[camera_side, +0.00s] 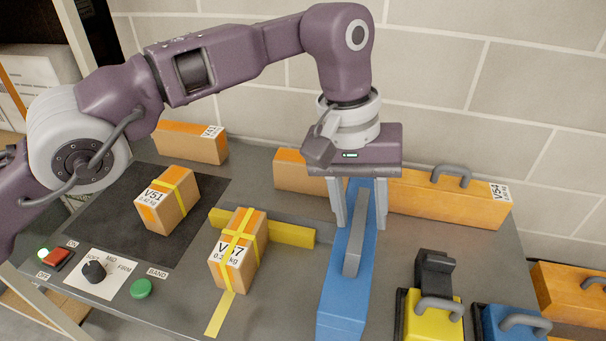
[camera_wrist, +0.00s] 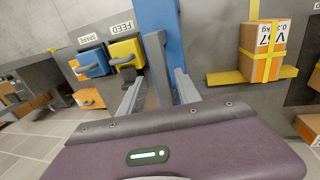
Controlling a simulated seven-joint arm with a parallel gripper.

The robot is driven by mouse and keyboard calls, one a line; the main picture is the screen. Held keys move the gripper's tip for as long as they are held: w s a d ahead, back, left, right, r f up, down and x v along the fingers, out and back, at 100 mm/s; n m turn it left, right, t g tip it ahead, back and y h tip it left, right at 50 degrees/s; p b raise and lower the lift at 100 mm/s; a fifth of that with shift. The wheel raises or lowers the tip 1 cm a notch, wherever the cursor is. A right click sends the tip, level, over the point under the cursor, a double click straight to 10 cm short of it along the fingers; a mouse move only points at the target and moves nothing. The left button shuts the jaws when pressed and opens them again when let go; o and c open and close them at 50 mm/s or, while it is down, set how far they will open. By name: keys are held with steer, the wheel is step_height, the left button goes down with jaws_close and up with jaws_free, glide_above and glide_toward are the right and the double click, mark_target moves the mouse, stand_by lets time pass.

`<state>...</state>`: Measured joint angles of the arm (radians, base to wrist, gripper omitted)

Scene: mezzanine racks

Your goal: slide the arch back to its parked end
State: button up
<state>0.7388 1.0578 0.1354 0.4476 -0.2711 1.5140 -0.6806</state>
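The arch (camera_side: 338,300) is a long blue beam with a grey bar (camera_side: 352,240) along its top, running from below my wrist to the front edge of the side view. In the wrist view the blue arch (camera_wrist: 158,18) rises at the top, with the grey bar (camera_wrist: 156,65) in front of it. My gripper (camera_side: 360,218) points down at the arch's far part, one finger on each side of the bar. In the wrist view my fingers (camera_wrist: 158,90) stand apart with gaps to the bar. The arch's far end is partly hidden by my gripper.
A taped V57 box (camera_side: 236,255) stands left of the arch, by a yellow rail (camera_side: 290,233). A V51 box (camera_side: 167,200) sits on a dark mat. A long V54 box (camera_side: 440,200) lies behind. Yellow (camera_side: 430,318) and blue (camera_side: 508,325) handled units stand right. Knob (camera_side: 94,270) and green button (camera_side: 141,288) are front left.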

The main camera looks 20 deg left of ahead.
steer(key=shift+a, duration=0.1)
steer(key=shift+w+a, duration=0.15)
steer(key=shift+a, duration=0.15)
steer(key=a, duration=2.1)
steer(key=s+a+r+t, duration=0.1)
steer(key=s+a+r, duration=0.3)
steer(key=r, duration=0.6)
steer(key=shift+a, duration=1.3)
